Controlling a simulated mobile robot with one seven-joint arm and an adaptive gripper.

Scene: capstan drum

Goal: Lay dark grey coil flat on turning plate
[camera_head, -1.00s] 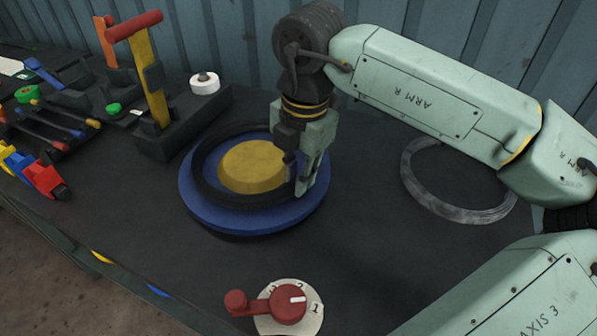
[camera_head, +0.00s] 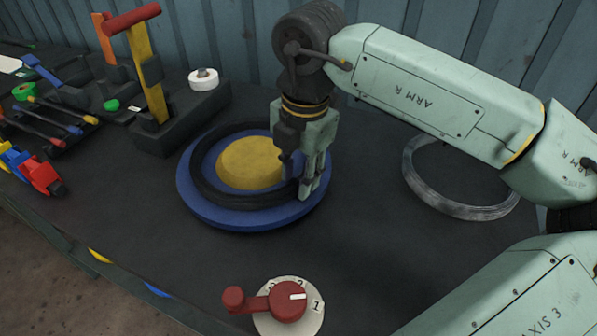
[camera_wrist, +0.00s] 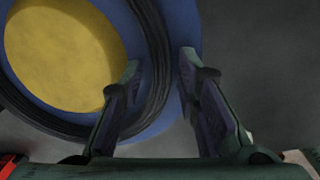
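The dark grey coil (camera_head: 196,179) lies around the yellow hub (camera_head: 250,163) on the blue turning plate (camera_head: 240,219). It looks about flat, but its right side is partly hidden by my gripper. My gripper (camera_head: 307,193) points down at the right side of the plate. In the wrist view the coil (camera_wrist: 157,60) runs through the gap between the fingertips of my gripper (camera_wrist: 160,68). The fingers are apart, with a gap on both sides of the coil. The left finger is on the hub side and the right one is near the plate's outer edge.
A light grey coil (camera_head: 420,192) lies on the bench to the right. A red lever on a numbered dial (camera_head: 289,303) stands in front. A black block with a red-topped yellow lever (camera_head: 150,75) and a white roll (camera_head: 203,79) stands behind left. Tools lie far left.

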